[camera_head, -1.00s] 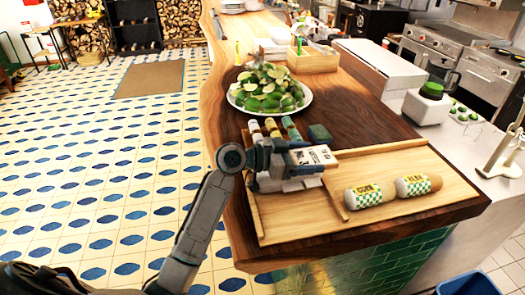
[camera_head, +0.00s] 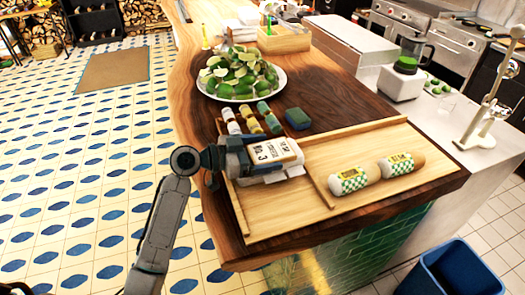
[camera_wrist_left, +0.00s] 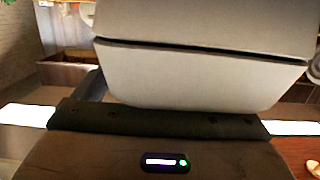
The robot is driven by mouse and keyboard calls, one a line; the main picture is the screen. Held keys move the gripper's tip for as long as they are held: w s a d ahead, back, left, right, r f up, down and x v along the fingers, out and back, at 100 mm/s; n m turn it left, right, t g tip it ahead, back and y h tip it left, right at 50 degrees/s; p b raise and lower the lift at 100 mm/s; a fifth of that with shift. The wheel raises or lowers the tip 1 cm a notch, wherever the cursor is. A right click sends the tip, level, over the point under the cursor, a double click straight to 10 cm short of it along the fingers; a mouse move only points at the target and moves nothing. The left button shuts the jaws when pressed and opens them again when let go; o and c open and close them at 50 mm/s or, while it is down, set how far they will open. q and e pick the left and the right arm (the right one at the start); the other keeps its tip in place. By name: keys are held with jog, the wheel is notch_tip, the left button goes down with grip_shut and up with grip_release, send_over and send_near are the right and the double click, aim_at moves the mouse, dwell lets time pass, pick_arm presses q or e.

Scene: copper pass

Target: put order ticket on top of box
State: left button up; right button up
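The order ticket (camera_head: 275,152) is a white card with dark print, including "NO. 3". My left gripper (camera_head: 262,163) has its fingers at the card's left end and appears shut on it, above the left part of the wooden tray. In the left wrist view, two pale panels meet at a thin dark slit; the ticket's face is not readable there. I cannot tell which thing is the box. An open light-wood box (camera_head: 283,41) stands farther back on the counter, and a small dark blue-green block (camera_head: 298,119) lies behind the tray. My right gripper is out of view.
The wooden tray (camera_head: 262,228) holds two wrapped rolls (camera_head: 348,179) (camera_head: 397,165) at right. Three small bottles (camera_head: 252,121) lie behind it, near a plate (camera_head: 243,98) of limes. A blue bin (camera_head: 455,270) stands on the floor at lower right.

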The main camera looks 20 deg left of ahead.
pick_arm(q)
jog(key=shift+s+r, duration=0.1)
jog(key=shift+s, duration=0.05)
jog(key=shift+a, duration=0.2)
jog(key=b+v, duration=0.1)
jog(key=v, duration=0.2)
jog(key=b+v, duration=0.2)
jog(key=v, duration=0.1)
jog(key=b+v, duration=0.2)
jog(key=v, duration=0.1)
jog(key=shift+s+a+f, duration=0.1)
jog(key=shift+s+f, duration=0.05)
jog(key=shift+f, duration=0.1)
jog(key=shift+b+v, duration=0.5)
jog(key=shift+v, duration=0.6)
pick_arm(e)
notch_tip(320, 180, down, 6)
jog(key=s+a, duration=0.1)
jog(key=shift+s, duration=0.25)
pick_arm(q)
jog(key=shift+r, duration=0.15)
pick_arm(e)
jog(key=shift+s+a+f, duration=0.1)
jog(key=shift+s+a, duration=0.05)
